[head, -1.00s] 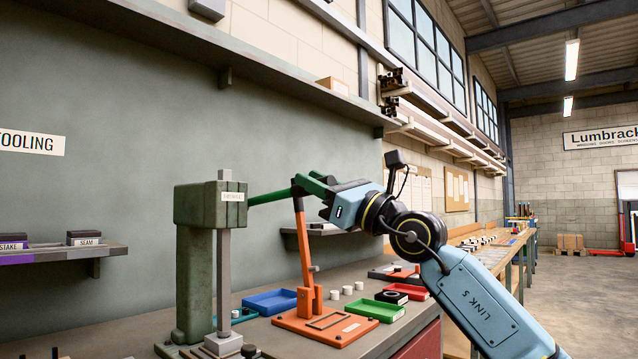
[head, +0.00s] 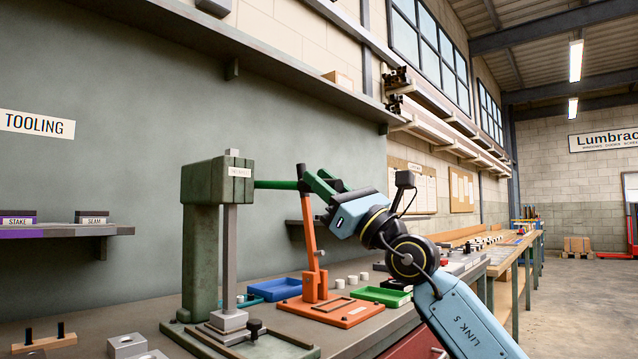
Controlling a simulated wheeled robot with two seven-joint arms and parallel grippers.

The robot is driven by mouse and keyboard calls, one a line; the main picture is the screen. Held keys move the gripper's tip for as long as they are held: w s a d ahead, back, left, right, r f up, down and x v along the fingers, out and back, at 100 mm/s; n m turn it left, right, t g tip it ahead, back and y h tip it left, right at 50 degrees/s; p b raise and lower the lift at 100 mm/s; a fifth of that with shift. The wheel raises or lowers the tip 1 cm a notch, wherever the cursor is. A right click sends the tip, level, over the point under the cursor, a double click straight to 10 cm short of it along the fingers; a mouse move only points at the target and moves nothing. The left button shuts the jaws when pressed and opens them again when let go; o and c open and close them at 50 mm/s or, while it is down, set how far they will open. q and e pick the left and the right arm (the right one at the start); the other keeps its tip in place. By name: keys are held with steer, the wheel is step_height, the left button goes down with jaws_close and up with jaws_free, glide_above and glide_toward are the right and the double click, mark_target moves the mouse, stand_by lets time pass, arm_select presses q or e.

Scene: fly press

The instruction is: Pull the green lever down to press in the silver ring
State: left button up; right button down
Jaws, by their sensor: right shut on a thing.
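The green press (head: 200,255) stands on the bench at left centre, with a grey vertical ram (head: 230,255) coming down from its head. The green lever (head: 275,184) runs about level from the head to the right. My right gripper (head: 318,184) is shut on the lever's outer part, behind the top of an orange upright tool. The ram's lower end is at or close to a silvery block (head: 229,320) on the press base; I cannot make out the silver ring separately or tell whether they touch. My left gripper is not in view.
The orange toggle tool (head: 311,245) stands close in front of the lever's outer end. Blue (head: 278,288) and green (head: 382,295) trays and small white pieces (head: 352,280) lie on the bench to the right. Metal blocks (head: 127,345) sit at front left.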

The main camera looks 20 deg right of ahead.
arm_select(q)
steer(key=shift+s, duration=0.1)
arm_select(e)
steer(key=shift+w+a+f, duration=0.25)
steer(key=shift+f, duration=0.2)
steer(key=c, duration=1.5)
jaws_free()
steer(key=shift+o, duration=1.1)
steer(key=shift+w+a, duration=0.2)
steer(key=shift+w, duration=0.05)
steer(key=shift+o, duration=0.4)
steer(key=shift+d+r, duration=0.1)
steer(key=shift+s+d+r, duration=0.1)
steer(key=shift+s+d, duration=0.05)
steer(key=shift+s, duration=0.05)
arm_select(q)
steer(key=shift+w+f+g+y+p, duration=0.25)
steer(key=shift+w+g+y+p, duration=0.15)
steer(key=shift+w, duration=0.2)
arm_select(e)
steer(key=v, duration=1.3)
steer(key=shift+s+d, duration=0.15)
steer(key=shift+s, duration=0.05)
